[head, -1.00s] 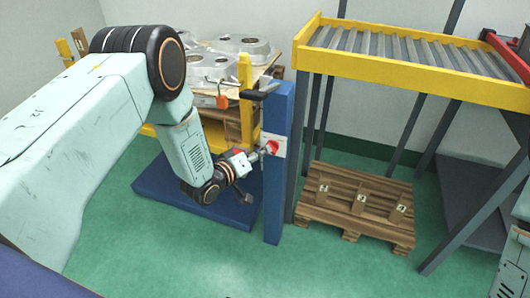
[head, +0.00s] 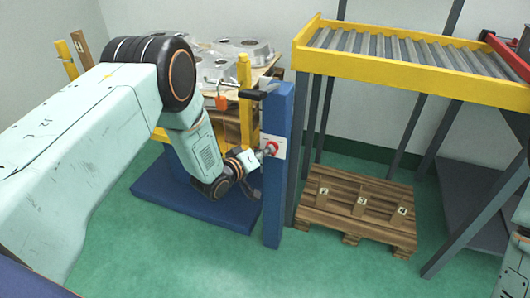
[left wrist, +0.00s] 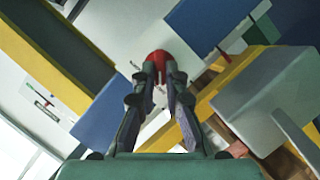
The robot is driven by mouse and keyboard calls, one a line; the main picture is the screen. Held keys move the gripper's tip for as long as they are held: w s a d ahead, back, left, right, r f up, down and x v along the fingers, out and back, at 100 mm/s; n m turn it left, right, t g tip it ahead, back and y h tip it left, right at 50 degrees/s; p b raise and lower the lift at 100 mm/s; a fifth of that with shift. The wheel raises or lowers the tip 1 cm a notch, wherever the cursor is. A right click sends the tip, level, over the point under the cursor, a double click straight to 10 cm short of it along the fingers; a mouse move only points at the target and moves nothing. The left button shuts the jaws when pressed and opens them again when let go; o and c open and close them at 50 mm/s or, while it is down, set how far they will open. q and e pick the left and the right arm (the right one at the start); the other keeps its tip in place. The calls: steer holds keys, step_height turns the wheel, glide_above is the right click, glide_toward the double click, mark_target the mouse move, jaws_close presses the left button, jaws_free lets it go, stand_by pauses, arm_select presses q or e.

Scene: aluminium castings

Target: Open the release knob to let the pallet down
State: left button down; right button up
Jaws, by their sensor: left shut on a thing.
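The red release knob (head: 271,147) sits on a white plate on the blue post (head: 277,190). My left gripper (head: 264,153) reaches it from the left, level with the plate. In the left wrist view the red knob (left wrist: 158,62) is between the fingertips of my left gripper (left wrist: 158,74), which are shut on it. The pallet (head: 262,78) with grey castings (head: 238,50) is raised behind the post, above a blue base (head: 185,200). My arm hides part of the pallet and the yellow frame. My right gripper is not in view.
A yellow-edged roller conveyor (head: 410,78) stands on dark legs at the right. An empty wooden pallet (head: 350,190) lies on the floor below it. A black handle (head: 254,94) juts from the post above the knob. An orange lock (head: 222,103) hangs nearby. The front floor is clear.

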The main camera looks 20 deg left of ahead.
arm_select(q)
steer(key=shift+r, duration=0.1)
stand_by(0.4)
steer(key=m+y, duration=0.2)
steer(key=m, duration=0.2)
steer(key=d+m+y+p, duration=0.1)
steer(key=m+y, duration=0.2)
steer(key=m, duration=0.1)
steer(key=d+m+y, duration=0.1)
steer(key=m+y, duration=0.2)
steer(key=m, duration=0.1)
stand_by(0.7)
steer(key=shift+m, duration=0.3)
steer(key=c, duration=1.4)
jaws_free()
steer(key=shift+a, duration=0.1)
steer(key=shift+s, duration=0.1)
